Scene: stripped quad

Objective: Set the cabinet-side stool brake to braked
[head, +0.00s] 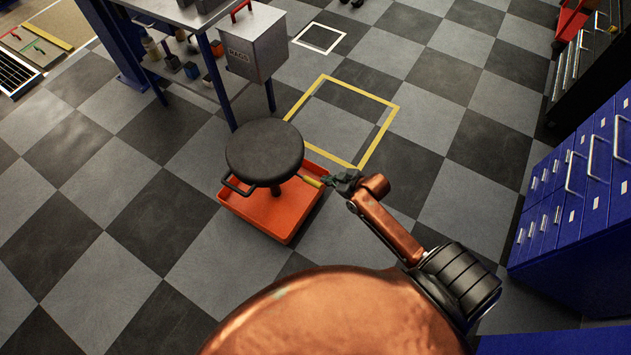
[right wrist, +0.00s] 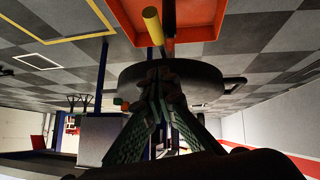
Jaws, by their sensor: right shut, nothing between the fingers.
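The stool has a round black seat (head: 264,152) above an orange tray-like base (head: 270,212). A yellow-tipped brake lever (head: 313,182) sticks out from its right side, toward the blue cabinets. My right gripper (head: 331,180) is shut and empty at the outer end of this lever. In the right wrist view, which looks upside down, the yellow lever (right wrist: 153,26) shows just above the closed fingertips (right wrist: 167,72), with the orange base (right wrist: 195,18) behind. I cannot tell whether the fingers touch the lever. My left gripper is out of view.
A workbench with a grey box (head: 253,48) stands behind the stool. A yellow floor square (head: 386,113) lies behind and right of it. Blue drawer cabinets (head: 572,205) stand at the right. The checkered floor between stool and cabinets is clear. A black loop handle (head: 236,187) juts from the stool's left.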

